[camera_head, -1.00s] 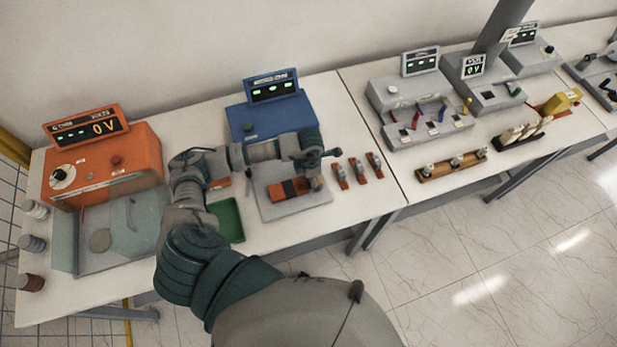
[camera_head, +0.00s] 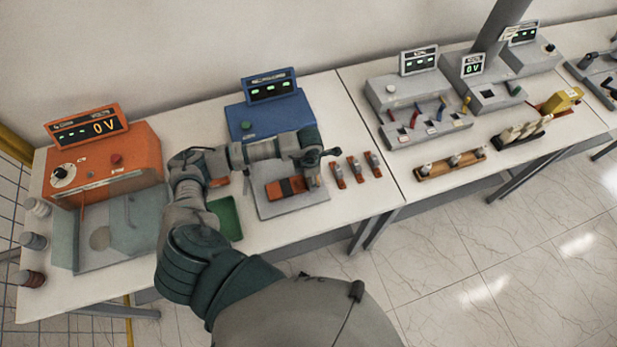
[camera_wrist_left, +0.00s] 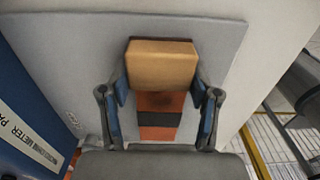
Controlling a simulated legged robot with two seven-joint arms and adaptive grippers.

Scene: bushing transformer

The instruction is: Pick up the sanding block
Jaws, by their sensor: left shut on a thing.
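The sanding block is a tan block (camera_wrist_left: 162,65) between my left gripper's fingers in the left wrist view. My left gripper (camera_wrist_left: 160,84) has both blue-padded fingers against its sides and is shut on it. In the head view my left gripper (camera_head: 314,170) points down over the right part of a grey plate (camera_head: 290,206), and the block is mostly hidden there. An orange-red piece with a dark band (camera_head: 284,188) lies on the plate beside the gripper; it also shows below the block in the left wrist view (camera_wrist_left: 160,118). My right gripper is in neither view.
A blue meter box (camera_head: 265,118) stands behind the plate. Several small orange-based parts (camera_head: 354,169) stand right of the gripper. A green tray (camera_head: 228,218) and an orange voltage unit (camera_head: 110,160) are to the left. The table's front edge is close.

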